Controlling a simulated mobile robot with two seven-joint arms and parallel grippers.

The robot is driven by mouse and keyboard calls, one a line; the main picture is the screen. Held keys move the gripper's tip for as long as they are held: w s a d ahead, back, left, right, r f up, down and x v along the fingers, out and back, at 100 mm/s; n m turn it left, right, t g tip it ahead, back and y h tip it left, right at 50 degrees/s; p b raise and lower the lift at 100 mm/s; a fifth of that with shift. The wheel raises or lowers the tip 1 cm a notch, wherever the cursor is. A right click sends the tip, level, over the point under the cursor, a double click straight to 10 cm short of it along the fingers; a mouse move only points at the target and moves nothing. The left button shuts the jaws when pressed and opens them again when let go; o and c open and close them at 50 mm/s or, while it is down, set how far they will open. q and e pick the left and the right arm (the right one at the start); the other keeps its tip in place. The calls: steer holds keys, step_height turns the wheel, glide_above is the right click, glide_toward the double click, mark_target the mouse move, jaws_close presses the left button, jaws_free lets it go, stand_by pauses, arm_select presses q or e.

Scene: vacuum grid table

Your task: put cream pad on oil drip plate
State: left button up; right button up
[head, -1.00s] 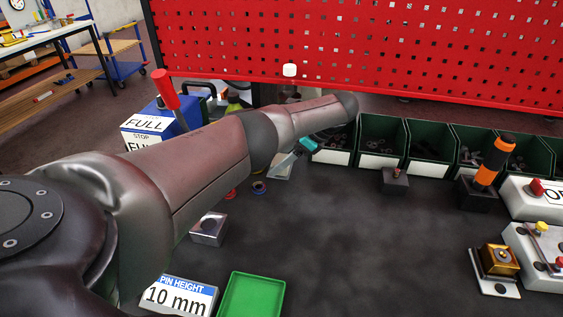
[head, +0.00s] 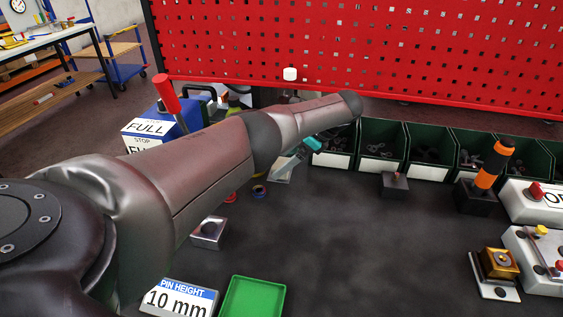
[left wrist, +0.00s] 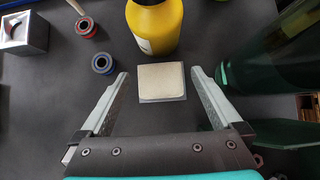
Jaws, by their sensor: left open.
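The cream pad (left wrist: 161,78) lies flat in the middle of the left wrist view. A thin grey edge (left wrist: 163,99) shows below it; it looks like the plate under the pad, but I cannot tell for sure. My left gripper (left wrist: 160,73) is open, with one finger on each side of the pad and a gap to both. In the head view my left gripper (head: 294,158) is small and partly hidden by my arm. A pale bit of the pad or plate (head: 284,178) shows just below it. My right gripper is not in view.
A yellow bottle (left wrist: 155,22) stands right behind the pad. A blue ring (left wrist: 103,63), a red ring (left wrist: 86,27) and a metal block (left wrist: 23,33) lie to the left. Green bins (head: 382,143) stand along the back. The table's middle is clear.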

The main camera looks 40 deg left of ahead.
arm_select(q)
steer(key=v, duration=1)
steer(key=shift+d+r, duration=0.25)
steer(key=shift+w, duration=0.15)
